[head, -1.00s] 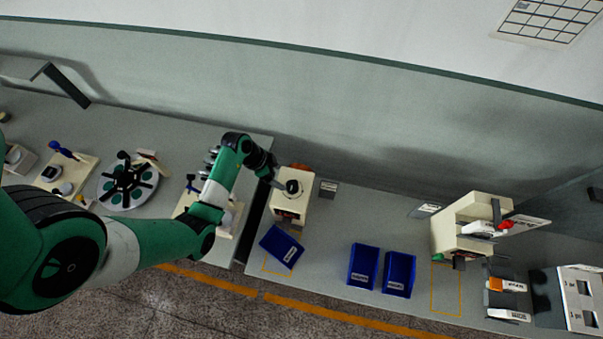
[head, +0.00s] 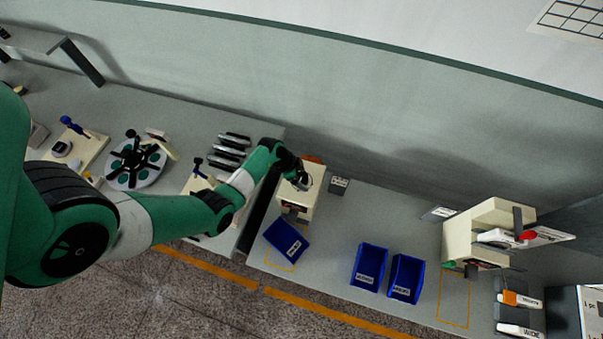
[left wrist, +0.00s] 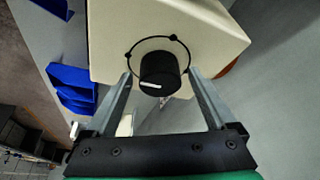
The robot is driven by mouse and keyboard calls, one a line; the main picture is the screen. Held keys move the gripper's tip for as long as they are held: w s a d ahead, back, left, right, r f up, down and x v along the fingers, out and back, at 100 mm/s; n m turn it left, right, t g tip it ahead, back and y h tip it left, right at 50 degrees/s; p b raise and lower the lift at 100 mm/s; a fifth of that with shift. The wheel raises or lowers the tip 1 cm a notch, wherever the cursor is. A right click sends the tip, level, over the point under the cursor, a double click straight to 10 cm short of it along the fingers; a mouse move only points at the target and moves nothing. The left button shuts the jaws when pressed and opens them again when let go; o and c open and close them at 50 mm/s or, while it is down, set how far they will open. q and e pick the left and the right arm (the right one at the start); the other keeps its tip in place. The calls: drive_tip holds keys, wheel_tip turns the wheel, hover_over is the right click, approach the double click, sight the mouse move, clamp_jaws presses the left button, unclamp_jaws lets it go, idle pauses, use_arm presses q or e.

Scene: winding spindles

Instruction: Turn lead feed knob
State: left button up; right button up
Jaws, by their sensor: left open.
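The lead feed knob (left wrist: 159,74) is a black round knob with a white pointer line, on the cream face of a box-shaped machine (left wrist: 200,30). A thin black dial ring with dots surrounds it. In the head view the machine (head: 312,209) stands near the left end of the right-hand bench, and the knob is largely hidden by my gripper. My left gripper (left wrist: 160,80) is open. In the left wrist view its two grey fingers point at the knob, one on either side, with the knob between the tips. Contact cannot be told. My right gripper is not in view.
A tilted blue bin (head: 287,241) stands in front of the machine. Two more blue bins (head: 369,267) (head: 406,278) stand farther right. A small dark labelled block (head: 339,185) sits right of the machine. The bench between these is clear.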

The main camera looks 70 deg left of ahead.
use_arm(q)
drive_tip(key=shift+c, duration=0.2)
drive_tip(key=c, duration=1.3)
drive_tip(key=shift+r+m, duration=0.1)
drive_tip(key=shift+m, duration=0.2)
